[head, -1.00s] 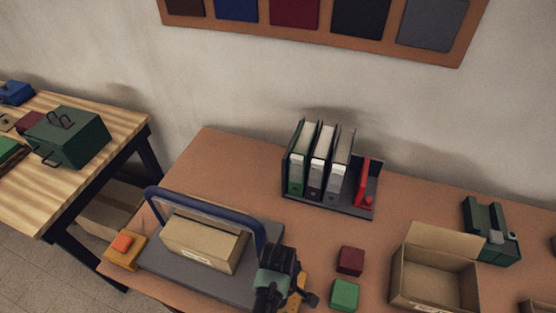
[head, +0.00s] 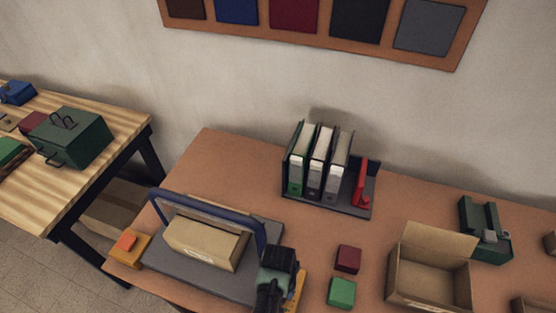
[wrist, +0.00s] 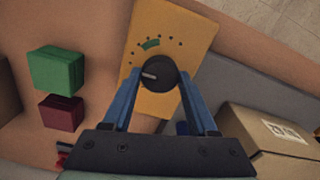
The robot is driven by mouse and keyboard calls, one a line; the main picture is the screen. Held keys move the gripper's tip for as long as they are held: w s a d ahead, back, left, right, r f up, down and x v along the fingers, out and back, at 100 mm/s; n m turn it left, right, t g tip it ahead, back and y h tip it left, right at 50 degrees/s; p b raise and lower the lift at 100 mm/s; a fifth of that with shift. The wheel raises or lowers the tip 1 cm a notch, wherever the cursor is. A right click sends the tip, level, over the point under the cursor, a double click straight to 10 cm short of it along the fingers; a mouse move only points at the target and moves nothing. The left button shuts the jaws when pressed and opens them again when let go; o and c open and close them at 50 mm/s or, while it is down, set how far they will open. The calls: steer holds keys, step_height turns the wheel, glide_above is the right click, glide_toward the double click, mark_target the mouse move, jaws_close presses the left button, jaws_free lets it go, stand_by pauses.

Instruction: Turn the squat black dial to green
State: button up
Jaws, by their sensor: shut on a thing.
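The squat black dial (wrist: 160,73) sits on a yellow panel (wrist: 178,30) in the wrist view. Its pale pointer line faces left in that view. A green mark (wrist: 151,44) lies on the panel above the dial and slightly left, among an arc of dark dots. The pointer is not lined up with the green mark. My gripper (wrist: 161,78) has its two blue fingers shut on the dial, one on each side. In the head view my gripper (head: 277,262) covers the dial, and only an edge of the yellow panel (head: 300,288) shows.
A cardboard box (head: 206,242) lies on a grey plate (head: 180,263) under a blue arched frame (head: 205,206), close left of my gripper. A green block (head: 342,293) and a maroon block (head: 348,259) stand to the right. An open carton (head: 430,280) is farther right.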

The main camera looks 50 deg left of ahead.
steer(key=m, duration=0.5)
steer(key=shift+m+p, duration=0.3)
steer(key=shift+p, duration=0.05)
steer(key=shift+m, duration=2.3)
steer(key=o, duration=1.4)
steer(key=shift+r, duration=0.1)
step_height(320, 180, up, 13)
steer(key=shift+f+b, duration=0.1)
steer(key=shift+b, duration=0.2)
